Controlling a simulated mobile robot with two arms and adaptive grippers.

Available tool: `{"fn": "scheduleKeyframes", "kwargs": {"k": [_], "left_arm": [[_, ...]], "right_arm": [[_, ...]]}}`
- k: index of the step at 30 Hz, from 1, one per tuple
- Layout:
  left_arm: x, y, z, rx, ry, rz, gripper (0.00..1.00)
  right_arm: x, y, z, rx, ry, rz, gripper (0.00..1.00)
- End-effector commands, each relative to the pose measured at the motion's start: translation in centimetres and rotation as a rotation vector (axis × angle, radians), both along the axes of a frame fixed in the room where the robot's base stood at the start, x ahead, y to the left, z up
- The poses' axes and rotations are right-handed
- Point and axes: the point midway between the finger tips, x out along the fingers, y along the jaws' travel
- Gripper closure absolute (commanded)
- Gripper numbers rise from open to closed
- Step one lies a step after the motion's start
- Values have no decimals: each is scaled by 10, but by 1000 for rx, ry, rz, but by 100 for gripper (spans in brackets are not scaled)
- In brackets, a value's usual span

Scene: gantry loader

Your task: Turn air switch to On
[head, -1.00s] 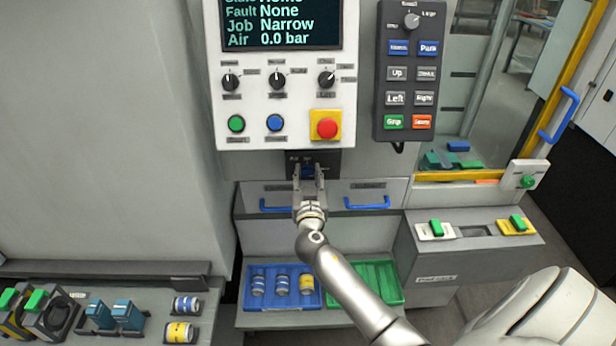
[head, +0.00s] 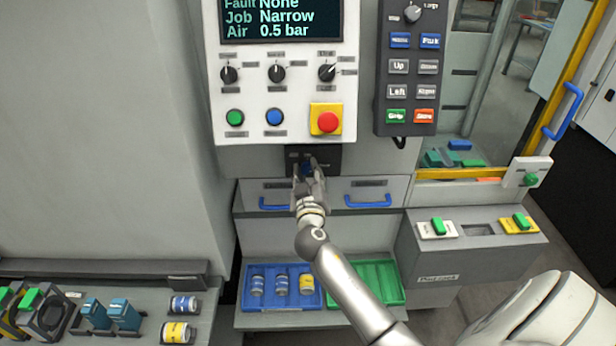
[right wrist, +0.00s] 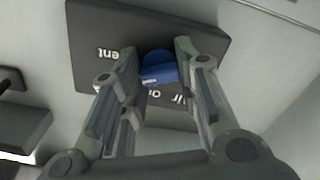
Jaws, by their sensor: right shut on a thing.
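The air switch is a blue knob (right wrist: 158,68) on a dark plate (head: 328,158) below the control panel. In the right wrist view the plate's lettering is upside down, with "ent" and part of "Air on" readable. My right gripper (head: 307,168) is at the plate, its two fingers shut on the knob from both sides. In the right wrist view the fingers (right wrist: 158,75) flank the knob, and a pale mark shows on its near side. The panel display (head: 270,20) reads Air 0.5 bar. My left gripper is not in view.
The white control panel (head: 300,118) with knobs and a red button (head: 327,122) is just above. A dark pendant (head: 408,70) hangs to its right. Drawers with blue handles (head: 368,202) and a blue tray (head: 252,302) of cans lie below.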

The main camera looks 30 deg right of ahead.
Motion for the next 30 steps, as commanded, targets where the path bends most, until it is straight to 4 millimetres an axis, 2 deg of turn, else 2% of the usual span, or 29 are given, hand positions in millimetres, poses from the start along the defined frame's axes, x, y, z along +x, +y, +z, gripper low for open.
{"fn": "scheduleKeyframes", "kwargs": {"k": [12,30], "left_arm": [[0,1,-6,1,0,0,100],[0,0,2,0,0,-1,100]], "right_arm": [[0,0,-1,-335,209,1,94],[0,0,0,-793,490,0,94]]}}
